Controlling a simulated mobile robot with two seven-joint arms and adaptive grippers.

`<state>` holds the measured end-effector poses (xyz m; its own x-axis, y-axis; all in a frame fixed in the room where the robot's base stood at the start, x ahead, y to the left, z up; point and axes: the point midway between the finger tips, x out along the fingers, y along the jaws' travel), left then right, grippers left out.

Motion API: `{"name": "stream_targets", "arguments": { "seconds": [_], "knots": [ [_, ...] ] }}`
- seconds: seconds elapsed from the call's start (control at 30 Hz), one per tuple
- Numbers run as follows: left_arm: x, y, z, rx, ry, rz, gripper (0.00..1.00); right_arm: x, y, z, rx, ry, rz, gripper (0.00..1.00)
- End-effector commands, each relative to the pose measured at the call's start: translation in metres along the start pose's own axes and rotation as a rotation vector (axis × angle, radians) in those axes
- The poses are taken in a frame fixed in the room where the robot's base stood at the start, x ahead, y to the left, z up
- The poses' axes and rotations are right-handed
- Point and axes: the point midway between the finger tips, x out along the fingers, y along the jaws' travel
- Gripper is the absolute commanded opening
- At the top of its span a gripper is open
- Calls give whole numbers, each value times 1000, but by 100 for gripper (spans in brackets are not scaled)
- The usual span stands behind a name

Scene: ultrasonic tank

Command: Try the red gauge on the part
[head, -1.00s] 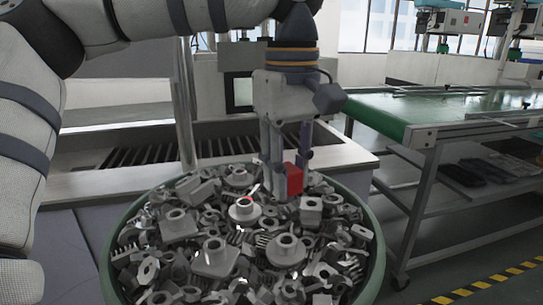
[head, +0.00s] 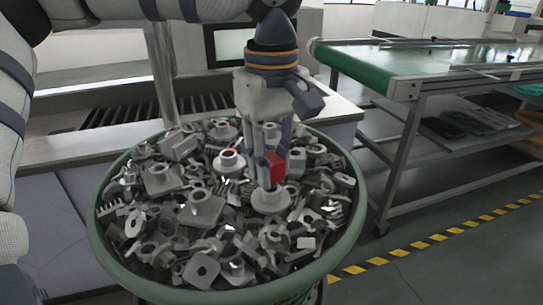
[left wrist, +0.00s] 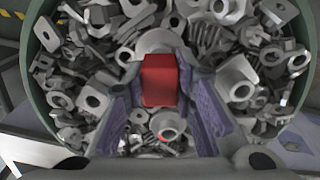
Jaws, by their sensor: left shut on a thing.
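The red gauge (head: 276,167) is a small red block held between the fingers of my left gripper (head: 268,180). It also shows in the left wrist view (left wrist: 160,80), between the two fingers. My left gripper points down over the heap of grey parts. A grey round flanged part (head: 270,201) lies right below the fingertips; I cannot tell if the gauge touches it. Another grey flanged part (head: 229,161) with a red mark at its hub lies farther back in the heap; it shows in the left wrist view (left wrist: 168,127). My right gripper is not in view.
A round green bin (head: 352,243) holds the many mixed grey metal parts. A grey tank with a slatted opening (head: 128,112) stands behind it. A green conveyor (head: 365,68) is at the right. Yellow-black floor tape (head: 440,237) runs along open floor.

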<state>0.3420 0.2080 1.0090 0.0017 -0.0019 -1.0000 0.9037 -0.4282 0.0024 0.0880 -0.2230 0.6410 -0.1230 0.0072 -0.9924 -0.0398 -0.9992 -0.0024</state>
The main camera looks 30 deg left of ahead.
Motion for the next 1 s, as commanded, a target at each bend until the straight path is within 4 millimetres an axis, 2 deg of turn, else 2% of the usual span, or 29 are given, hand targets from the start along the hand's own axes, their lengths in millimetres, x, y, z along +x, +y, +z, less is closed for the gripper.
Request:
{"name": "stream_targets", "arguments": {
  "seconds": [1.0],
  "knots": [
    [8, 0, 0, 0, 0, -2, 0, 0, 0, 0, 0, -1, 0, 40]
  ]
}}
